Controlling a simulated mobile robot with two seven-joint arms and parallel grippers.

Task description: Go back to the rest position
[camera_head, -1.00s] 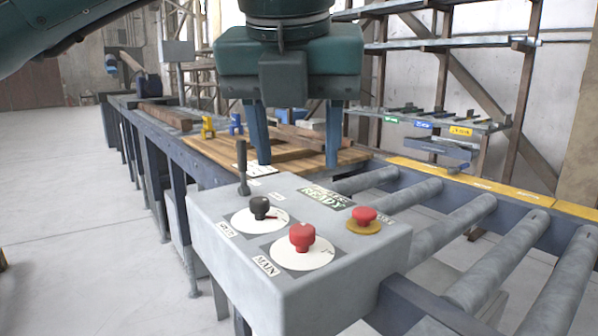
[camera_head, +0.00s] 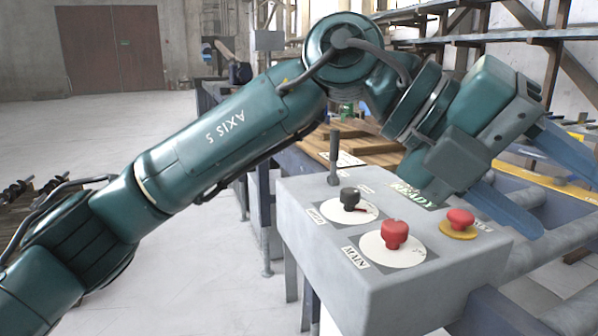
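My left arm reaches across the picture from the lower left. Its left gripper (camera_head: 566,200) is at the right, tilted toward the lower right. Its two blue fingers are wide apart with nothing seen between them; the upper finger runs to the picture's right edge. The gripper is above and behind the right side of the grey control box (camera_head: 345,255) and partly covers its READY label. The box carries a red MAIN knob (camera_head: 395,235), a black knob (camera_head: 350,198), a red push button (camera_head: 460,219) and an upright dark lever (camera_head: 334,160). My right gripper is not in view.
A roller conveyor (camera_head: 560,240) runs behind and right of the box. Wooden boards (camera_head: 370,145) lie beyond it, partly hidden by my arm. Racks (camera_head: 470,40) stand at the back right. Open floor (camera_head: 110,140) lies at the left, with dark metal parts (camera_head: 20,192) at the left edge.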

